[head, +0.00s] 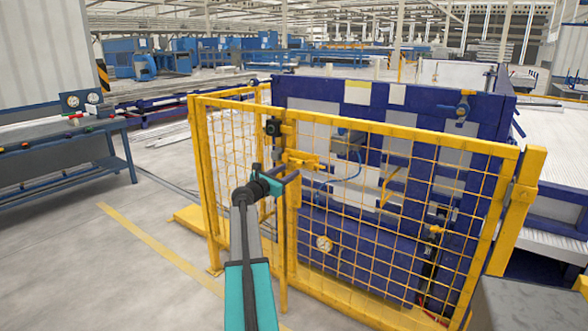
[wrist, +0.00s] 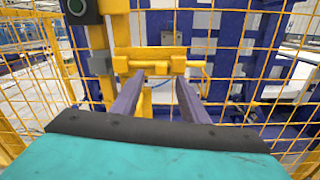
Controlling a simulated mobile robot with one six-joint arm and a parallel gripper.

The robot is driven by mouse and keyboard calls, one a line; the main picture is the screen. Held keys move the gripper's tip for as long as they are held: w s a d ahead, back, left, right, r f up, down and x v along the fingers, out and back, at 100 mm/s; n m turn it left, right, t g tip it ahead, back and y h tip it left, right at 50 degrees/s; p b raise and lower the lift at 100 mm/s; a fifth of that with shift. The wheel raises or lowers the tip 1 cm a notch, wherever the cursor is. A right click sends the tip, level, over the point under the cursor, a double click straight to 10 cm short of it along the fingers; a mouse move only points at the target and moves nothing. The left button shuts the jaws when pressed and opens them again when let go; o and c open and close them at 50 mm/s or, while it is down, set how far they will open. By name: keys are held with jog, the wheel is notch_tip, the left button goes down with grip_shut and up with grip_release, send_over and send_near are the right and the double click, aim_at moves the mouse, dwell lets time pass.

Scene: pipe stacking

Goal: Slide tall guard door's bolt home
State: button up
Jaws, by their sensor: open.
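The yellow bolt (head: 302,159) is mounted on the tall yellow mesh guard door (head: 400,200), near its left upright. In the wrist view the bolt (wrist: 150,62) lies level across the picture, with a rod end sticking out to the right. A small yellow block shows at its middle. My gripper (head: 291,176) is just in front of and slightly below the bolt in the head view. In the wrist view its two dark fingers (wrist: 158,82) are spread apart, tips close to the bolt, one either side of the middle block. Whether they touch it is unclear. Nothing is held.
A dark box with a round green-centred button (wrist: 82,10) sits on the post above left of the bolt. A blue machine (head: 360,235) stands behind the mesh. A workbench (head: 65,150) with gauges is at left. The floor (head: 90,270) at front left is clear.

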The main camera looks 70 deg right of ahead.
aim_at(297, 166)
jog(key=shift+p+x, duration=0.3)
jog(key=shift+x, duration=2.55)
